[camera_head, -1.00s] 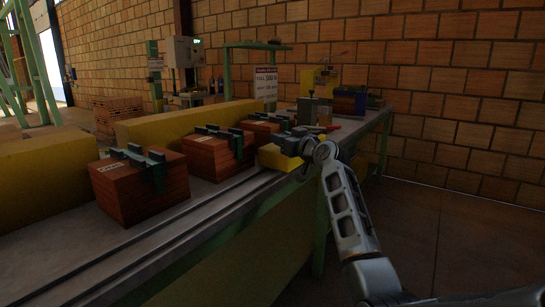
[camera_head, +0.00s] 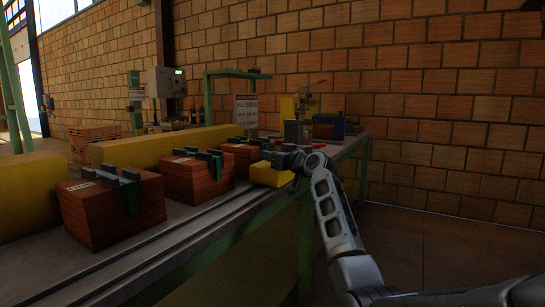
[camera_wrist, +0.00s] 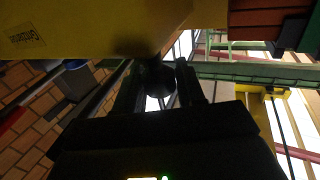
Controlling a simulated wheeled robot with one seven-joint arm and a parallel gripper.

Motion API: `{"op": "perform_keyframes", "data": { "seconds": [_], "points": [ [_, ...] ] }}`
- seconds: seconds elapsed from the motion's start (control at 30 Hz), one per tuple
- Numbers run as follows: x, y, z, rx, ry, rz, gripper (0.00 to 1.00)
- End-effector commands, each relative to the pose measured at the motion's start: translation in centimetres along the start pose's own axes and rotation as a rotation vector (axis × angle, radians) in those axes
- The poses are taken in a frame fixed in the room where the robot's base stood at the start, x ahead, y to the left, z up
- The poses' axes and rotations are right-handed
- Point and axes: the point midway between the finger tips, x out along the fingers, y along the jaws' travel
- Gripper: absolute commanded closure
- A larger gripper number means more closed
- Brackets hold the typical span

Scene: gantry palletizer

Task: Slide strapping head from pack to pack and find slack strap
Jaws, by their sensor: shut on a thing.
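The yellow strapping head (camera_head: 268,174) sits at the bench's front edge, by the rail and just in front and right of the farthest brick-red pack (camera_head: 239,166). My gripper (camera_head: 287,161) is at its right end. In the wrist view the head's yellow body (camera_wrist: 95,30) fills the top left, and my gripper (camera_wrist: 160,82) is shut on a dark round knob (camera_wrist: 154,78) below it. A middle pack (camera_head: 190,184) and a nearest pack (camera_head: 105,217) stand in a row to the left, with dark green pieces on top. Strap tension cannot be told.
The grey bench (camera_head: 178,222) carries a rail along its front. A long yellow beam (camera_head: 165,144) lies behind the packs. A sign (camera_head: 246,108), a yellow device (camera_head: 290,106) and a blue box (camera_head: 327,127) stand toward the far end. The floor at right is clear.

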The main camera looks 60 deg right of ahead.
Motion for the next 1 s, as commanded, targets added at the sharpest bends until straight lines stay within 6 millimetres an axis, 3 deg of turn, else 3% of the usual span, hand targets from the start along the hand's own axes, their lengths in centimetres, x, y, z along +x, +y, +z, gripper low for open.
{"op": "perform_keyframes", "data": {
  "seconds": [0.03,0.07,0.2,0.57,1.0],
  "points": [
    [-0.1,0.7,-0.2,-0.001,0.005,0.013,1.00],
    [-0.1,0.7,-0.2,-0.001,0.005,0.013,0.59],
    [-0.1,0.6,-0.2,-0.001,0.004,0.012,0.45],
    [-0.6,0.4,-0.1,0.000,0.002,0.009,0.44],
    [-6.9,0.4,-0.1,-0.001,0.003,0.010,0.44]
  ]
}}
